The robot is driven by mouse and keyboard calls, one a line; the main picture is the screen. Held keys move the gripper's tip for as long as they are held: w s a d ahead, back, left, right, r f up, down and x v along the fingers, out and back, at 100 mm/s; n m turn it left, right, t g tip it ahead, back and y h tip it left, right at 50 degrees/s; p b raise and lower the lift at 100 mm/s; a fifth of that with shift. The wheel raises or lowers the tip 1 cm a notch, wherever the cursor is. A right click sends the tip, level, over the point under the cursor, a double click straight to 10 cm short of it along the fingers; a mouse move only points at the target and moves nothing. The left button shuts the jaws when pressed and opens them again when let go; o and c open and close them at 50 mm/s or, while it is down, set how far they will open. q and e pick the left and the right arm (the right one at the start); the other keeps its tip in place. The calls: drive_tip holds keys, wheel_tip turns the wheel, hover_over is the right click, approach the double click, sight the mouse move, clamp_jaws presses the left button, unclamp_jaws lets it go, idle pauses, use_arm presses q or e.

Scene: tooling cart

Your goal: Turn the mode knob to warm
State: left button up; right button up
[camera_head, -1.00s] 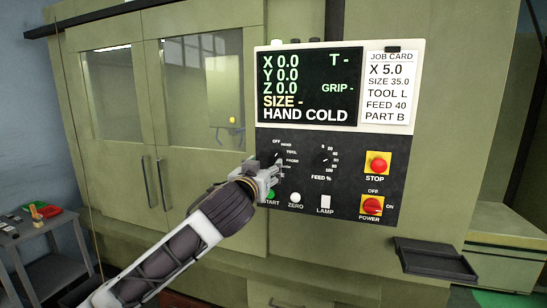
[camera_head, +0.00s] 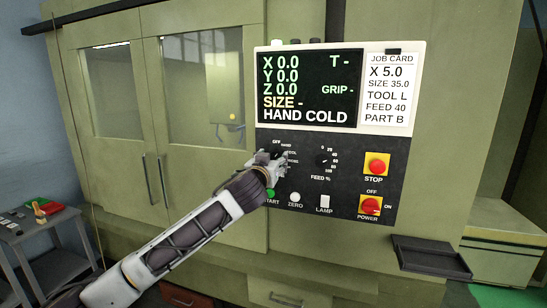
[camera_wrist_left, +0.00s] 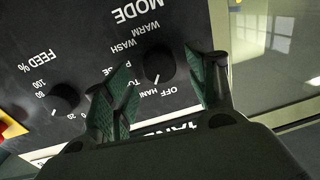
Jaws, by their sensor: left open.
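The mode knob (camera_wrist_left: 160,64) is a round black knob with a light pointer line, seen upside down in the left wrist view. Its pointer is directed toward the OFF and HAND labels; I cannot tell exactly which. The WARM label (camera_wrist_left: 155,28) is on the far side of the knob. My left gripper (camera_head: 275,155) is at the knob and mostly hides it in the head view. In the left wrist view its open green-padded fingers (camera_wrist_left: 160,80) stand on either side of the knob, with gaps visible. The display (camera_head: 308,88) reads HAND COLD.
The feed knob (camera_head: 323,158) is just right of my left gripper. Below are the START button (camera_head: 270,194), ZERO button (camera_head: 295,198) and LAMP switch (camera_head: 325,203). The red STOP (camera_head: 376,166) and POWER (camera_head: 370,206) controls are at the panel's right. A job card (camera_head: 389,88) hangs beside the display.

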use_arm(q)
drive_tip(key=shift+x, duration=0.85)
drive_tip(key=c, duration=1)
